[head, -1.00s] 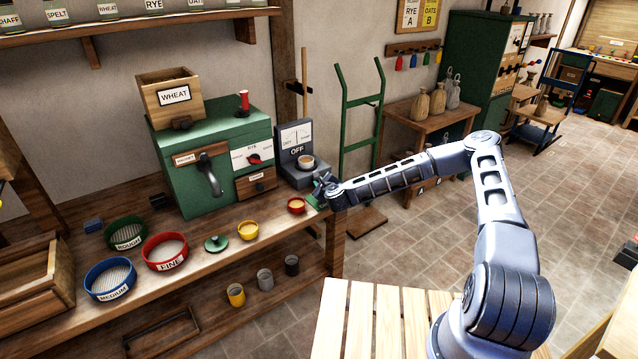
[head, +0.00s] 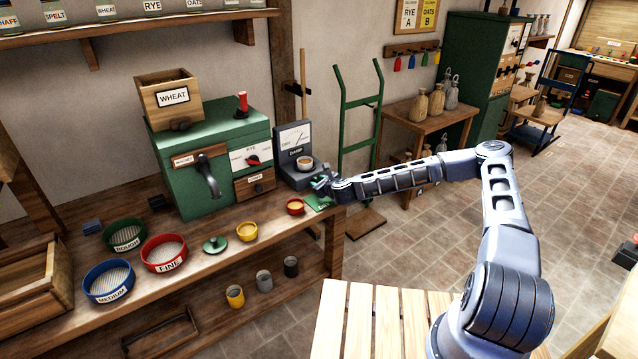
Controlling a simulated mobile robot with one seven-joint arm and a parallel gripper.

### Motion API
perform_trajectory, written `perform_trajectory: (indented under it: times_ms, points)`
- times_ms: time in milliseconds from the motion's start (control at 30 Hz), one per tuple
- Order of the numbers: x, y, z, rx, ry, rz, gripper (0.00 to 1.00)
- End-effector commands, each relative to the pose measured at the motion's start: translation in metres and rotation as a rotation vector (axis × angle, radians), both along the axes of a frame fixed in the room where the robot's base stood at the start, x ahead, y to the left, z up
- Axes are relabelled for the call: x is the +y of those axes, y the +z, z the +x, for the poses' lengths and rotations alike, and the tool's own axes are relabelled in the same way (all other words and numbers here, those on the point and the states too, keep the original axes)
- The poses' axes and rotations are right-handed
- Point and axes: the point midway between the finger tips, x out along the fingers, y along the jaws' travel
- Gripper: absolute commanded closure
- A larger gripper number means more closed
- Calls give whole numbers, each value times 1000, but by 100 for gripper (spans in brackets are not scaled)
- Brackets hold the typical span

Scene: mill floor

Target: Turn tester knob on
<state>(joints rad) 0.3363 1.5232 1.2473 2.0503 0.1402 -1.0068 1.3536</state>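The tester (head: 291,138) is a dark grey box with a lit white dial on its upright panel, at the right end of the bench. The label under the dial looks like "DAMP". A small cup (head: 305,162) with pale contents sits on its base. My gripper (head: 321,183) is at the front right of the tester's base, close to it or touching it. The tester's knob cannot be made out. The gripper is too small to tell whether its fingers are open or shut.
A green mill (head: 215,140) with a wheat hopper (head: 170,97) stands left of the tester. A green hand truck (head: 343,120) stands behind my arm.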

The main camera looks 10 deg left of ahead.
Motion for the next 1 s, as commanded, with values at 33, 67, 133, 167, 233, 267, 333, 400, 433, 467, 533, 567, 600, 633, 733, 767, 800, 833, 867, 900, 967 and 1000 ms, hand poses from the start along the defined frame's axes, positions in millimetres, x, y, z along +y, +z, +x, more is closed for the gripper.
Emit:
perform_trajectory:
  times_ms: [33, 67, 133, 167, 233, 267, 333, 400, 433, 467, 533, 567, 600, 633, 733, 767, 800, 833, 867, 900, 967, 1000]
  points:
    - [0, 0, 0, 0, 0, 0, 65]
    - [0, 0, 0, 0, 0, 0, 65]
    - [0, 0, 0, -1, 0, -1, 65]
    - [0, 0, 0, -1, 0, -1, 65]
    - [-1, 0, -1, -1, 0, -1, 65]
    - [-1, 1, -1, -1, 0, -1, 65]
    - [-4, 2, -5, -1, 0, -1, 65]
    - [-8, 5, -10, -1, 0, -1, 65]
    - [-11, 6, -13, -1, 0, -1, 65]
    - [-13, 8, -17, 0, 1, -1, 65]
    - [-20, 13, -26, -1, 1, -1, 65]
    - [-24, 15, -30, -1, 1, -1, 65]
    - [-28, 18, -36, -2, 2, -1, 65]
    - [-31, 20, -40, -2, 1, -2, 65]
    - [-41, 26, -53, -1, 0, -1, 65]
    - [-44, 28, -57, 0, 1, -1, 65]
    - [-47, 30, -61, -1, 0, -1, 65]
    - [-50, 32, -64, -1, 0, -1, 65]
    - [-52, 33, -67, -1, 1, 0, 65]
    - [-54, 35, -71, -1, 1, 0, 65]
    - [-57, 36, -75, -1, 0, -1, 65]
    - [-58, 37, -77, 0, 1, -1, 65]
